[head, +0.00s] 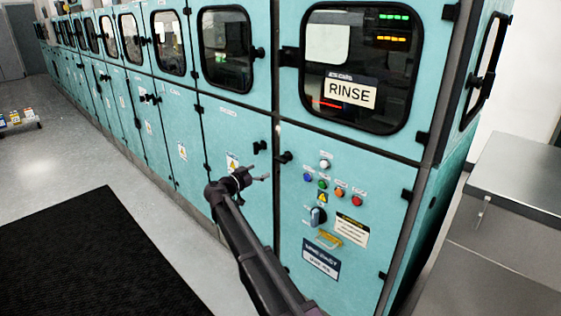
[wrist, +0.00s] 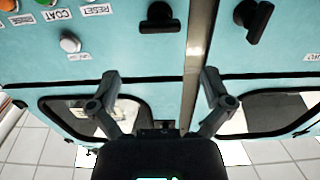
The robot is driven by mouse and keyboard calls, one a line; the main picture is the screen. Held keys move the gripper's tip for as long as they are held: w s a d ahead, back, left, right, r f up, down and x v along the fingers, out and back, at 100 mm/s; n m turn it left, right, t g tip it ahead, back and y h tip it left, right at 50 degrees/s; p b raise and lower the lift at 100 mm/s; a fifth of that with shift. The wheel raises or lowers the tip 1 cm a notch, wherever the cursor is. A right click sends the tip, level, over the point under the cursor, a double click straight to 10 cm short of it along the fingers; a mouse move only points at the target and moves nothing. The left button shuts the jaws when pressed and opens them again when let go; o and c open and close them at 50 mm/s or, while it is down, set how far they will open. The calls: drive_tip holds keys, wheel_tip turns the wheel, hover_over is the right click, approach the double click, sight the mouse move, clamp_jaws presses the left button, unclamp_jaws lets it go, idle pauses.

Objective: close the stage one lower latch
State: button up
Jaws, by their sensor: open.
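Two black latches sit on either side of the metal seam between two teal lower doors. One latch (head: 284,157) is on the door with the coloured buttons; in the wrist view this latch (wrist: 160,18) has its bar lying across. The other latch (head: 259,147) is on the neighbouring door to the left; in the wrist view this latch (wrist: 253,20) has its handle turned more upright. I cannot read which is stage one. My gripper (head: 258,175) is open and empty, in front of the left door below the latches. Its spread fingers (wrist: 159,78) are apart from both latches.
The RINSE window (head: 355,65) is above the button panel (head: 332,185). A grey metal bench (head: 515,190) stands at right. A black mat (head: 100,260) lies on open floor at left.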

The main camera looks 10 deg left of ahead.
sight(279, 161)
drive_tip(key=x, duration=1.1)
drive_tip(key=shift+s, duration=0.1)
drive_tip(key=c, duration=0.9)
